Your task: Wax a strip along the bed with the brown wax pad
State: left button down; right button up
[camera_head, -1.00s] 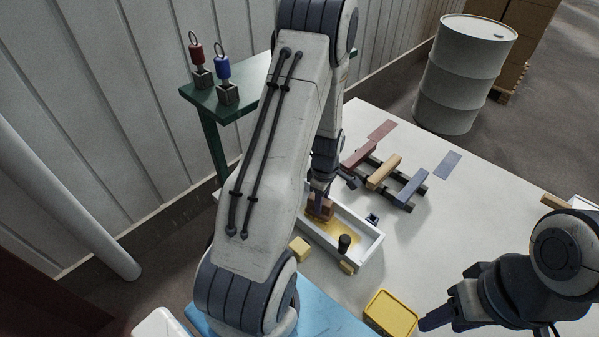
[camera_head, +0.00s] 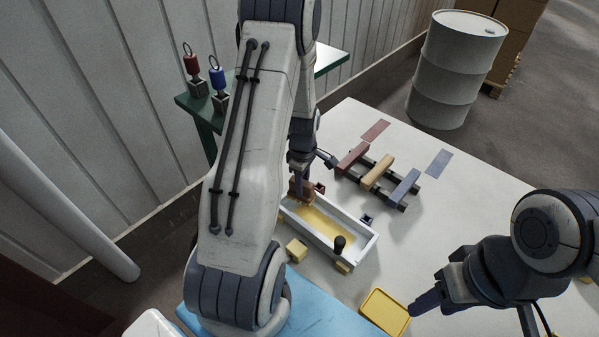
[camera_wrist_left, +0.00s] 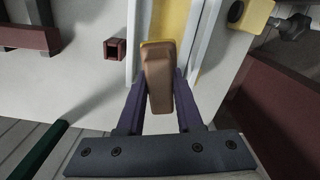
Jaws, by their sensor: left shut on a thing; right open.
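My left gripper (camera_wrist_left: 160,105) is shut on the brown wax pad (camera_wrist_left: 158,80), held between its two fingers in the left wrist view. In the head view the pad (camera_head: 301,190) is at the far left end of the white-walled bed (camera_head: 366,252). A yellow strip (camera_head: 325,229) runs along the bed floor. I cannot tell whether the pad touches the bed floor. My right gripper (camera_head: 425,303) is open and empty, beside the yellow tray at the lower right.
A rack with red, tan and blue blocks (camera_head: 378,172) lies behind the bed. A yellow block (camera_head: 296,250) sits in front, and a yellow tray (camera_head: 384,313) lies nearer. A small dark red square tube (camera_wrist_left: 115,48) is close left of the pad.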

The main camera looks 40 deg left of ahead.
pick_arm(q)
jog(key=shift+s+r+p, duration=0.1)
jog(key=shift+r+p, duration=1.25)
jog(key=shift+r, duration=0.7)
